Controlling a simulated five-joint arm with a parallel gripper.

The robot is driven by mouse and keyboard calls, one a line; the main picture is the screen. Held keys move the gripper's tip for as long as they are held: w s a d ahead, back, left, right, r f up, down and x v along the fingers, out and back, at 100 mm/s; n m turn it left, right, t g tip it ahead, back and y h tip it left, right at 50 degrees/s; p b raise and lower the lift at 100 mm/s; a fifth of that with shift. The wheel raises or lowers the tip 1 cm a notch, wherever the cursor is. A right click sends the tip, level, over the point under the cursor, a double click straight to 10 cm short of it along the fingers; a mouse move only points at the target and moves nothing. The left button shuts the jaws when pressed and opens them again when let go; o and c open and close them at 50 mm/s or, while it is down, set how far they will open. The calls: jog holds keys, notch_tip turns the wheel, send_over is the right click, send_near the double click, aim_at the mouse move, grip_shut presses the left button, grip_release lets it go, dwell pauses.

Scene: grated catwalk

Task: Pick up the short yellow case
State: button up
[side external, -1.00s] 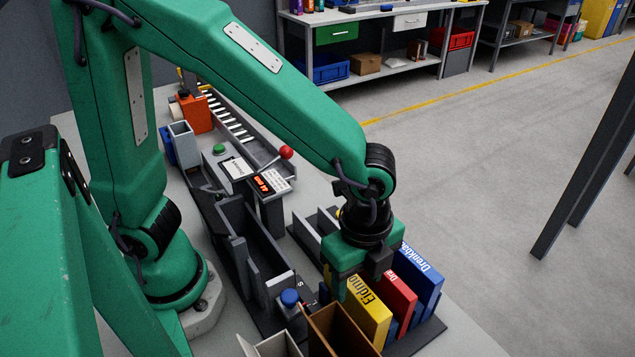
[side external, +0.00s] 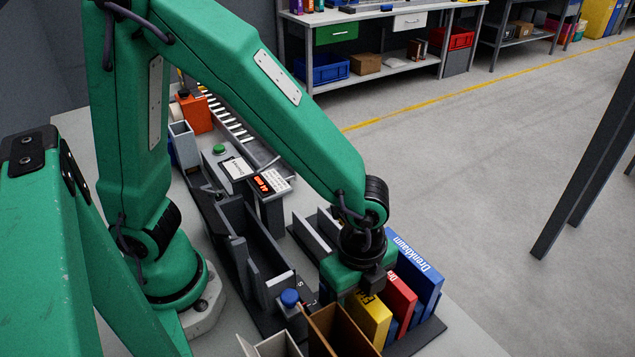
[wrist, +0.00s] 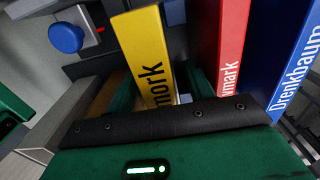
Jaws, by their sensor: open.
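The short yellow case (side external: 369,318) stands upright in the rack, at the left of the red and blue cases. In the wrist view the yellow case (wrist: 146,58) shows its lettered face and rises from between the jaws. My gripper (side external: 360,284) is open and lowered over the yellow case's upper part. In the wrist view my gripper (wrist: 158,95) has a green jaw on each side of the case. I cannot tell whether either jaw touches it. The lower part of the case is hidden.
A red case (side external: 400,300) and a taller blue case (side external: 418,268) stand close at the right. An open brown box (side external: 340,325) stands just in front, near a blue round knob (side external: 289,297). Grey dividers (side external: 310,235) stand behind.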

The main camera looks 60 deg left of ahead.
grip_shut()
jog(key=shift+r, duration=0.15)
jog(key=shift+r, duration=4.9)
jog(key=shift+r, duration=0.1)
